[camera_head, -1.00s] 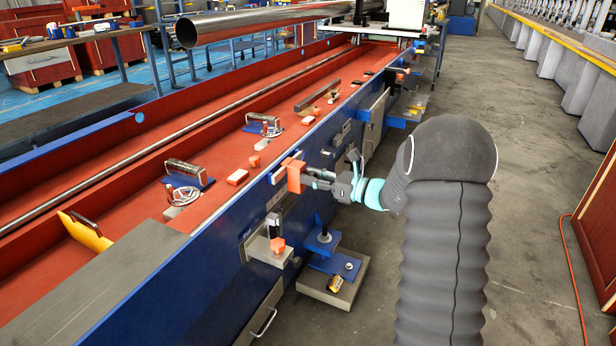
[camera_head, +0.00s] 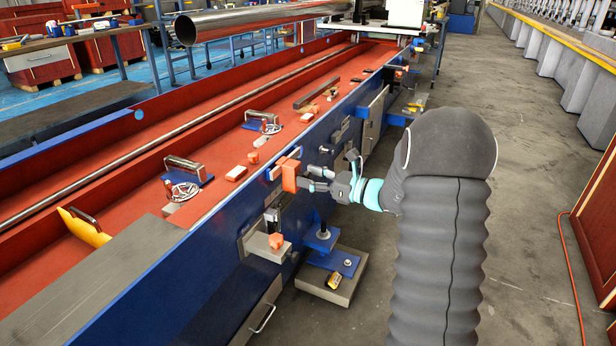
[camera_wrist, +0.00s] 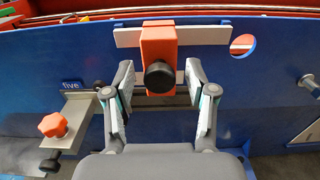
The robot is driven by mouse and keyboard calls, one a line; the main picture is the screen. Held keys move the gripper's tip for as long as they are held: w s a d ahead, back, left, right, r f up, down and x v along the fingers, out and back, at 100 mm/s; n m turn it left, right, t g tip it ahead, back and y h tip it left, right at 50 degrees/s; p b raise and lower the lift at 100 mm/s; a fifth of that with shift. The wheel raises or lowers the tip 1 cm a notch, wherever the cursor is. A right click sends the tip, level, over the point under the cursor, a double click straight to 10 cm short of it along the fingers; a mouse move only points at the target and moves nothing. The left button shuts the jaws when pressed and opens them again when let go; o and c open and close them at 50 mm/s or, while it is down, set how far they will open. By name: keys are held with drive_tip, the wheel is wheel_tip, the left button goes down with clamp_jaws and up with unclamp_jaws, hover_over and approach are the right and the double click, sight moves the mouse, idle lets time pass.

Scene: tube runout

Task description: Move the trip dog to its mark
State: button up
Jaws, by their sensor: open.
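The trip dog appears to be the orange block with a round black knob (camera_wrist: 158,30). It hangs on a pale horizontal rail (camera_wrist: 205,36) on the blue side wall of the bench. It also shows in the head view (camera_head: 289,173). My gripper (camera_wrist: 159,68) is open, with one finger to the left and one to the right of the block and knob. Gaps show between the fingers and the block. In the head view my gripper (camera_head: 309,179) is just to the right of the block. I cannot make out the mark.
A low stand (camera_head: 333,285) is below on the floor. The concrete aisle (camera_head: 535,230) on the right is clear.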

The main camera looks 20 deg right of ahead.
drive_tip(key=v, duration=1.1)
